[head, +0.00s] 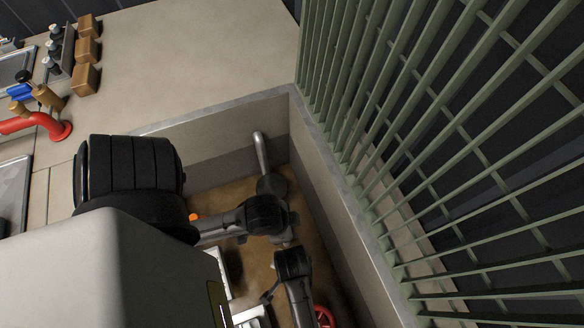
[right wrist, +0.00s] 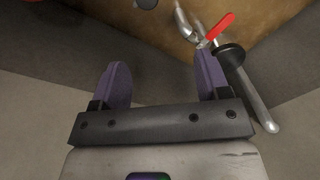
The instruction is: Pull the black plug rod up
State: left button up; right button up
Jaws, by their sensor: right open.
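A grey metal pipe (head: 262,150) stands against the pit wall in the head view. In the right wrist view a grey pipe (right wrist: 262,108) carries a black disc (right wrist: 231,57), with a red lever (right wrist: 221,27) beside it. My right gripper (right wrist: 160,80) has its two purple fingers wide apart, with nothing between them. The disc and pipe lie just right of its right finger in the picture; whether they touch is unclear. My left gripper does not show.
The pit has a brown floor (head: 308,225) and pale walls. A green slatted railing (head: 450,130) runs along its right side. A red wheel (head: 324,316) shows low in the pit. Red pipework (head: 55,128) and brown blocks (head: 86,78) stand left on the paved floor.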

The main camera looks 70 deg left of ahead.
jog(key=shift+h, duration=0.4)
jog(key=f+b, duration=0.3)
jog(key=f, duration=0.3)
jog(key=f+b, duration=0.3)
jog(key=f, duration=0.3)
jog(key=d+f+b, duration=0.1)
jog(key=f+b, duration=0.1)
jog(key=f, duration=0.4)
jog(key=shift+b, duration=0.4)
jog(key=shift+f, duration=0.1)
